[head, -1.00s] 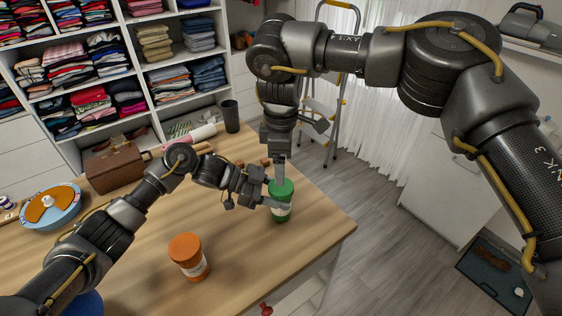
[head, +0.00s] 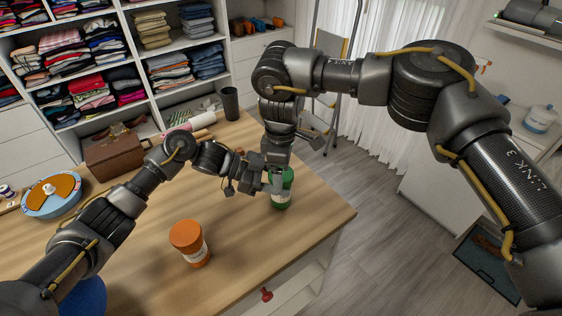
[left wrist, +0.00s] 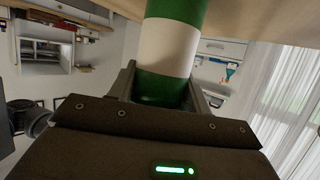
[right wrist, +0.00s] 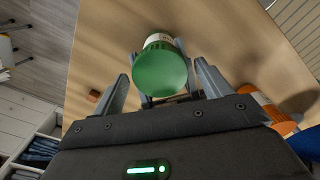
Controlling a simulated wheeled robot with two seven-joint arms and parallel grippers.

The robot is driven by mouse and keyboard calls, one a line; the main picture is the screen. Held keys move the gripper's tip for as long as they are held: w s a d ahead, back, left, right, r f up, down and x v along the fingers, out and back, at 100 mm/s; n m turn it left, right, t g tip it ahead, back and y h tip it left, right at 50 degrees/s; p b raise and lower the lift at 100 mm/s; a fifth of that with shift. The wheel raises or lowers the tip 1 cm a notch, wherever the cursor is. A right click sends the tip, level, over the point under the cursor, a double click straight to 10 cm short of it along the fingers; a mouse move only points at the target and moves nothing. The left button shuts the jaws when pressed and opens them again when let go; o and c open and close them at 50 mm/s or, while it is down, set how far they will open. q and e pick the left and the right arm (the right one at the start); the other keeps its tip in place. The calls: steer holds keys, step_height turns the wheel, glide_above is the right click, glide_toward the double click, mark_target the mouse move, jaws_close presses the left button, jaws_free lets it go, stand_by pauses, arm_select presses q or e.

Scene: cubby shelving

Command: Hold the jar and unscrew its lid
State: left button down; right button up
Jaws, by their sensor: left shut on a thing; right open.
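The green jar with a white label (left wrist: 168,48) is between the fingers of my left gripper (left wrist: 165,92), which is shut on it. In the head view the jar (head: 281,201) is near the table's right end; I cannot tell whether it touches the table. Its green lid (right wrist: 160,72) faces the right wrist camera and is on the jar. My right gripper (right wrist: 165,82) is open, one finger on each side of the lid, with a visible gap on both sides. In the head view the right gripper partly hides the lid.
An orange jar (head: 188,240) stands apart on the wooden table (head: 140,240). Shelves of folded clothes stand behind. The table's right edge is close to the held jar.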

steer(key=shift+c, duration=0.4)
steer(key=c, duration=0.9)
steer(key=o, duration=1.1)
steer(key=shift+c, duration=0.2)
steer(key=shift+r, duration=2.25)
arm_select(q)
steer(key=c, duration=0.6)
jaws_free()
